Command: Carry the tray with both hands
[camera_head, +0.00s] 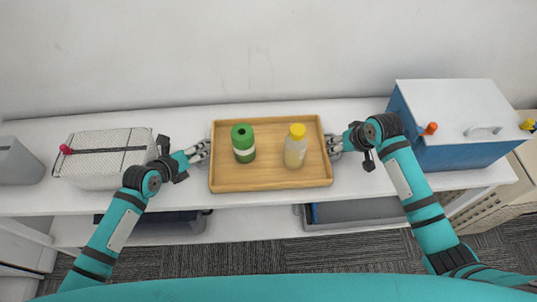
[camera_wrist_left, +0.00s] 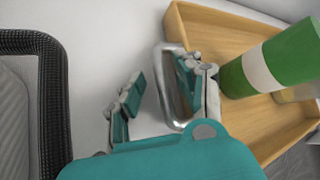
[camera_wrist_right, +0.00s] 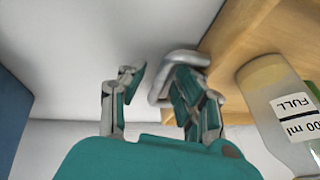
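The wooden tray (camera_head: 270,181) lies on the white counter. A green bottle with a white band (camera_head: 243,143) and a clear bottle with a yellow cap (camera_head: 295,148) stand on it. My left gripper (camera_head: 203,150) is at the tray's left side. In the left wrist view its fingers (camera_wrist_left: 162,88) are apart, and one overlaps the metal handle (camera_wrist_left: 163,85). My right gripper (camera_head: 334,144) is at the right side. In the right wrist view its fingers (camera_wrist_right: 153,85) are apart, with one at the right metal handle (camera_wrist_right: 185,57). I cannot tell whether the fingers touch the handles.
A wire basket (camera_head: 92,172) stands left of my left gripper, with a grey bin (camera_head: 18,163) beyond it. A blue box with a white lid (camera_head: 452,110) stands right. Storage boxes sit on the shelf below. The counter (camera_head: 275,108) behind the tray is clear.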

